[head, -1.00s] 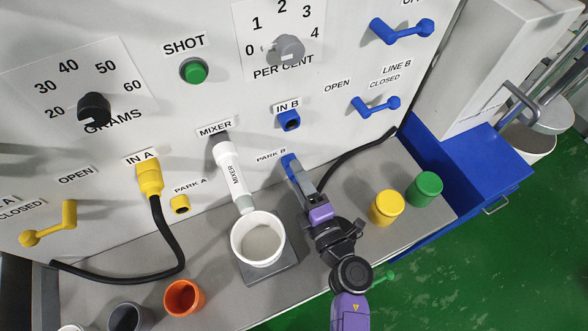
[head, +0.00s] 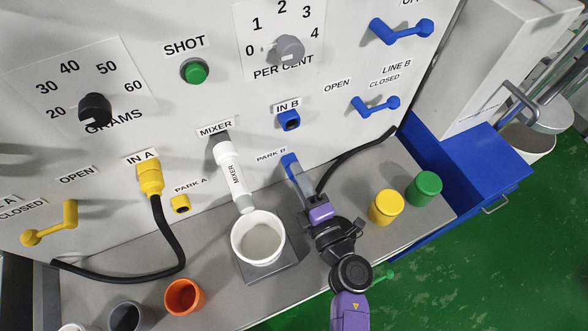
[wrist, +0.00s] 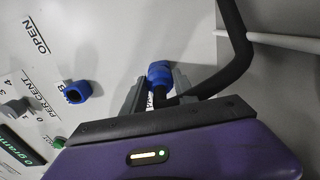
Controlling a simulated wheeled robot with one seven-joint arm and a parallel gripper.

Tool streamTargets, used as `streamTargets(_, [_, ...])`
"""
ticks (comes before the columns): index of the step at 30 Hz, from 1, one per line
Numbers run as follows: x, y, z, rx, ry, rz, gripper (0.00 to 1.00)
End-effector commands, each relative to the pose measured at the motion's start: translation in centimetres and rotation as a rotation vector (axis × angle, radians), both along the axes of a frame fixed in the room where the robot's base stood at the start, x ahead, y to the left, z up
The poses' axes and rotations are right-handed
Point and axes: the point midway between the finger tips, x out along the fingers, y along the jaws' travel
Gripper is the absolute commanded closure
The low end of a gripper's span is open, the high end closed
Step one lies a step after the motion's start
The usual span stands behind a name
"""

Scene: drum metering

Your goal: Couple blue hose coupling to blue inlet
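The blue hose coupling (head: 288,164) sits at the panel port under the PARK B label, with its black hose (head: 347,155) running off to the right. It also shows in the wrist view (wrist: 159,73). My gripper (head: 302,183) is at this coupling, with one grey finger on each side of it in the wrist view (wrist: 157,88). The fingers look close to its sides, but I cannot tell whether they press on it. The blue inlet (head: 289,121), labelled IN B, is above PARK B and empty. It is left of my gripper in the wrist view (wrist: 77,91).
The white mixer spout (head: 232,178) and white cup (head: 258,238) stand left of my gripper. Yellow (head: 386,207) and green (head: 424,189) jars stand to the right. The blue LINE B lever (head: 377,105) is right of the inlet. A yellow coupling (head: 150,178) is on IN A.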

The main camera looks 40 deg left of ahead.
Motion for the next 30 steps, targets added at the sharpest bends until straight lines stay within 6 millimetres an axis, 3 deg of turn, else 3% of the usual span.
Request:
streamTargets(1, [0.0,0.0,0.0,0.000,0.000,0.000,0.82])
streamTargets(4, [0.0,0.0,0.0,0.000,0.000,0.000,1.00])
streamTargets(30, [-0.8,-2.1,0.1,0.000,0.000,0.000,1.00])
